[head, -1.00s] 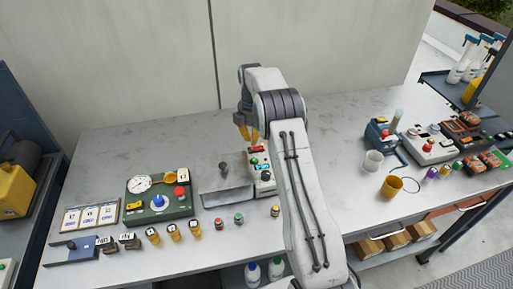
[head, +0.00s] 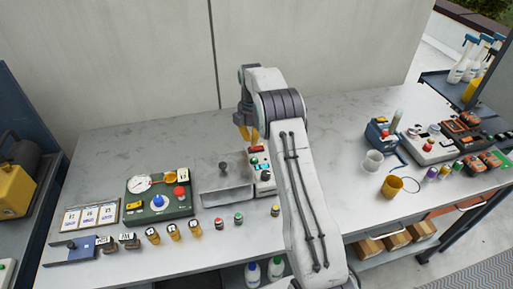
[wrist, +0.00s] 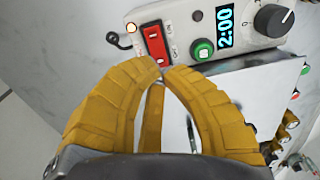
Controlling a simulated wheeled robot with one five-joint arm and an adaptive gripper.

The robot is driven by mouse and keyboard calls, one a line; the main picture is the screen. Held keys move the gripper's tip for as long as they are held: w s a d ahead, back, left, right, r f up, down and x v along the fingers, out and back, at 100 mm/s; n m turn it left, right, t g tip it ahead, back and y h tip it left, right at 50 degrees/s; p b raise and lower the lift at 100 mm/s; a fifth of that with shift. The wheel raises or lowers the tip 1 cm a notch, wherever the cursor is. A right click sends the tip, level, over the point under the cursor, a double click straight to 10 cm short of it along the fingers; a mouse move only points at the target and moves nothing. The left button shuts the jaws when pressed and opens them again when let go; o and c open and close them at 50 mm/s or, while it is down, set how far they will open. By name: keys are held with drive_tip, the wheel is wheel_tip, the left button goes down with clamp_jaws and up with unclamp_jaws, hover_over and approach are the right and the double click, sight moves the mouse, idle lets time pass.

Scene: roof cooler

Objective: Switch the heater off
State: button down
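The heater's white control box (head: 264,179) is on the bench, partly behind my arm. My gripper (head: 247,134) is above the back of the box. In the wrist view my gripper's yellow fingertips (wrist: 161,70) are drawn together, with nothing between them, just below the red switch's lower end. I cannot tell if they touch it.
A metal tray (head: 227,196) is left of the box. A green panel (head: 146,211) with a gauge and buttons stands further left. Small capped vials (head: 238,218) are in front. Cups (head: 391,187) and other devices (head: 428,148) stand at the right. The bench's back left is clear.

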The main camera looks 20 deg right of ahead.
sight(252, 148)
drive_tip(key=shift+f+b, duration=1)
drive_tip(key=shift+f, duration=0.75)
idle(0.8)
drive_tip(key=shift+r, duration=0.1)
drive_tip(key=shift+r+p, duration=2.85)
drive_tip(key=shift+r, duration=0.6)
